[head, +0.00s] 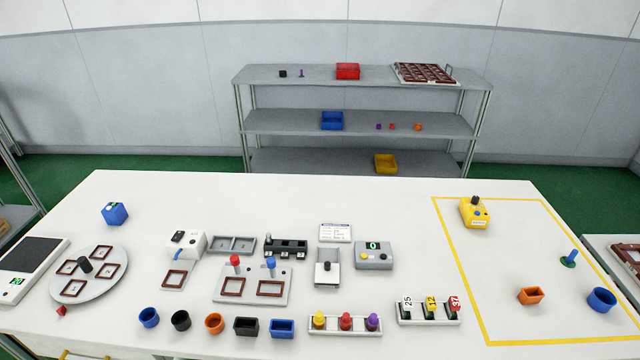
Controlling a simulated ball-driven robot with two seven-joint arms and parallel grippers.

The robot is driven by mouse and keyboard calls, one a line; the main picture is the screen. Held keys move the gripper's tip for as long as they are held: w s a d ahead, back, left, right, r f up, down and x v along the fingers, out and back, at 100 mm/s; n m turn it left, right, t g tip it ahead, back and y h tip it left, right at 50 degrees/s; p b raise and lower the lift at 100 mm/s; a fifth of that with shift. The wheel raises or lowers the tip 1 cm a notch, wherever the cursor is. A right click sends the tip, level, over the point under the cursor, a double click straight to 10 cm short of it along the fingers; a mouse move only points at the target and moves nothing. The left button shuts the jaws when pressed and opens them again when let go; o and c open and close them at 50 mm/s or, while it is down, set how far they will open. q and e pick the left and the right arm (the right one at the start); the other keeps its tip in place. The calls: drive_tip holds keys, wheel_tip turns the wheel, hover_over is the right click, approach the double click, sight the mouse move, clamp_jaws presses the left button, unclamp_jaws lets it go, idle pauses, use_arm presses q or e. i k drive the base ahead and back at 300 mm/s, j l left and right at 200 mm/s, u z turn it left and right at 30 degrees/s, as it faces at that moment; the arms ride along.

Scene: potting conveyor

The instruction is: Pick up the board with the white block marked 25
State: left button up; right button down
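A narrow light board (430,322) lies near the front edge of the white table, right of the middle. Three numbered blocks stand in a row on it, with dark parts at their feet. The left one is the white block marked 25 (407,302), its number turned sideways. The middle one is a yellow block marked 12 (431,303). The right one is a red block marked 37 (454,302). Neither of my grippers shows in the head view.
A similar board (345,332) with yellow, red and purple pieces lies close to the left. Several cups and boxes, including a blue box (282,328), line the front edge further left. A yellow-taped area (484,325) begins just right; an orange box (531,295) stands inside.

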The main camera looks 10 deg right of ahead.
sight(406, 305)
drive_tip(key=z, duration=1.05)
